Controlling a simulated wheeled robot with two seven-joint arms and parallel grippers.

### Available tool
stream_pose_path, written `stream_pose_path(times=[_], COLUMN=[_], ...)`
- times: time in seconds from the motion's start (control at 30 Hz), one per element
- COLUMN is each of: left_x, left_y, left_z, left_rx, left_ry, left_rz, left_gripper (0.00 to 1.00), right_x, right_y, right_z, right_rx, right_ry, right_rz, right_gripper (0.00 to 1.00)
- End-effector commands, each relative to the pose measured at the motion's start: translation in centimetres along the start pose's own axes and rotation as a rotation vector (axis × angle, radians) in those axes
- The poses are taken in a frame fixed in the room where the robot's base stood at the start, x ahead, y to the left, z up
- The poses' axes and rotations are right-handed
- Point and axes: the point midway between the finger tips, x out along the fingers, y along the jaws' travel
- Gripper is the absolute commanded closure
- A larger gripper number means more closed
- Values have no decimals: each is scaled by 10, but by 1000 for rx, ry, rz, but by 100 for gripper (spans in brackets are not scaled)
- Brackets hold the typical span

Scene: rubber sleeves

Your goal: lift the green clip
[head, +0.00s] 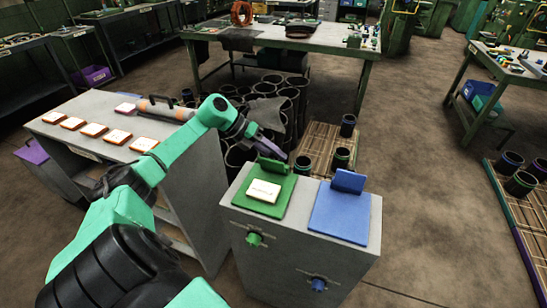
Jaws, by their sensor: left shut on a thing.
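The green clip (273,166) stands tilted up at the back edge of a green board (284,206) on top of a grey cabinet. A white label card (263,191) lies on the green board. My left gripper (271,151) reaches in from the left and is shut on the green clip's upper edge. The fingertips are small and partly hidden here. My right gripper is not in view.
A blue board (341,216) with a raised blue clip (348,181) lies right beside the green one. Green and blue knobs are on the cabinet front (297,266). Dark sleeves (285,95) crowd behind. A grey bench (77,108) with orange-edged tiles stands left.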

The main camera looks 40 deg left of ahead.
Motion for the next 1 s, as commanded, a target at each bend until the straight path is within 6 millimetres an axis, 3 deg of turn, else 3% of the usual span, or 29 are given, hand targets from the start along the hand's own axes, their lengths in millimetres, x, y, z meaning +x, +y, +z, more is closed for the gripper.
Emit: stream_pose_path(times=[0.5, 1.0], left_x=[12, 13], left_y=[10, 11], left_z=[13, 14], left_rx=[-277, -348], left_ry=[278, 352], left_rz=[-2, 1], left_gripper=[100, 100], right_x=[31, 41], right_y=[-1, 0], right_z=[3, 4], right_rx=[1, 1], right_ry=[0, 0], right_rz=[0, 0], right_gripper=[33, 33])
